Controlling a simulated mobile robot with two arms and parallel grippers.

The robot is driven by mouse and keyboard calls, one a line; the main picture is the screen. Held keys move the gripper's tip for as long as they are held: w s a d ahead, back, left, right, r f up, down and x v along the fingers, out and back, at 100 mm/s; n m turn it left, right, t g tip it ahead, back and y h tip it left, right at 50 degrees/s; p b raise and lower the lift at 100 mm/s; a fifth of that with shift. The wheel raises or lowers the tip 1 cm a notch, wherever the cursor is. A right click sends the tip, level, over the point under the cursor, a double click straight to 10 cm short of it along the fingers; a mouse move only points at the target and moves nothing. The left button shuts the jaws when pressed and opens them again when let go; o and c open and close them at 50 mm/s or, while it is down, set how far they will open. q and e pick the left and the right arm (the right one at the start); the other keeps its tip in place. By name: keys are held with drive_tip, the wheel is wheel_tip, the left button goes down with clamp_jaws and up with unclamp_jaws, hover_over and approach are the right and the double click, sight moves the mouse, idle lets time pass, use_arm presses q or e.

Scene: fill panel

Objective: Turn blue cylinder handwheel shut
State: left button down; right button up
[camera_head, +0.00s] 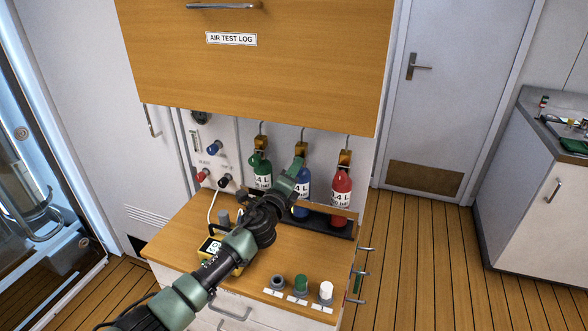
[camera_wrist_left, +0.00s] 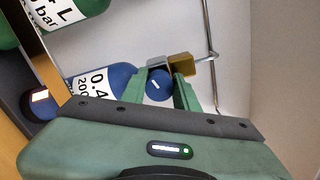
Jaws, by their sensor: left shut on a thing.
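The blue cylinder (camera_head: 303,184) stands in the rack between a green and a red cylinder. In the left wrist view the blue cylinder (camera_wrist_left: 118,82) lies across the left half, with its white label showing. Its blue handwheel (camera_wrist_left: 157,86), with a white mark, sits between the green fingers of my left gripper (camera_wrist_left: 163,78), just by the brass valve block (camera_wrist_left: 180,66). My left gripper (camera_head: 291,178) is shut on the handwheel. In the head view the gripper hides the handwheel and the top of the blue cylinder. My right gripper is in neither view.
The green cylinder (camera_head: 261,168) and red cylinder (camera_head: 341,190) stand close on either side. A wooden cabinet (camera_head: 240,65) overhangs the rack. A yellow meter (camera_head: 211,248) and several caps, including a green one (camera_head: 301,283), are on the wooden worktop (camera_head: 188,226).

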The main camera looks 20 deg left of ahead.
use_arm(q)
drive_tip(key=m+p, duration=0.1)
drive_tip(key=m, duration=0.5)
drive_tip(key=shift+p, duration=0.35)
drive_tip(key=m+p, duration=0.2)
drive_tip(key=m, duration=0.3)
drive_tip(key=shift+d, duration=0.1)
drive_tip(key=m+p, duration=0.3)
drive_tip(key=m, duration=0.3)
drive_tip(key=shift+d+m+g+p, duration=0.1)
drive_tip(key=shift+m+g+p, duration=0.2)
drive_tip(key=shift+m+p, duration=0.1)
drive_tip(key=shift+s+f+m+p, duration=0.15)
drive_tip(key=shift+m+p, duration=1.05)
drive_tip(key=shift+m, duration=1)
drive_tip(key=c, duration=1.1)
unclamp_jaws()
